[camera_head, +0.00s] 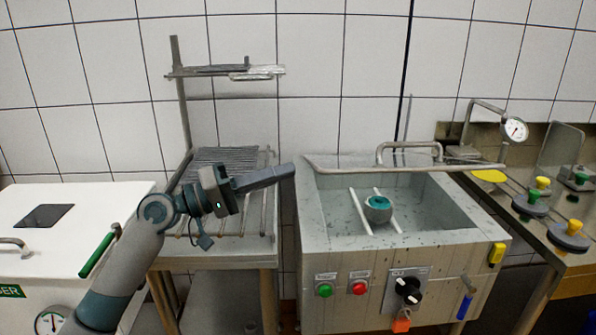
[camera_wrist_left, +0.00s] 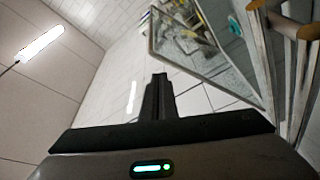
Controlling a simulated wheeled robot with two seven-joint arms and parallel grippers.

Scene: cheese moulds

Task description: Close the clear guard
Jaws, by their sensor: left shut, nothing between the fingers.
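The clear guard has a pale metal edge bar (camera_head: 345,164) and a raised handle (camera_head: 408,147) above the back of the tank (camera_head: 320,210). Its clear sheet is hard to make out in the head view, so I cannot tell its exact angle. In the left wrist view a framed see-through panel (camera_wrist_left: 195,42) stands tilted beyond my fingers. My left gripper (camera_head: 290,171) is shut and empty, left of the tank near its back left corner and apart from the handle. It also shows in the left wrist view (camera_wrist_left: 159,76). My right gripper is not in view.
Inside the tank a teal-topped mould (camera_head: 377,208) sits between two pale bars. The front has a green button (camera_head: 325,290), a red button (camera_head: 359,287) and a black knob (camera_head: 408,289). A wire rack stand (camera_head: 232,247) lies under my left arm. A bench with moulds (camera_head: 530,204) is at right.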

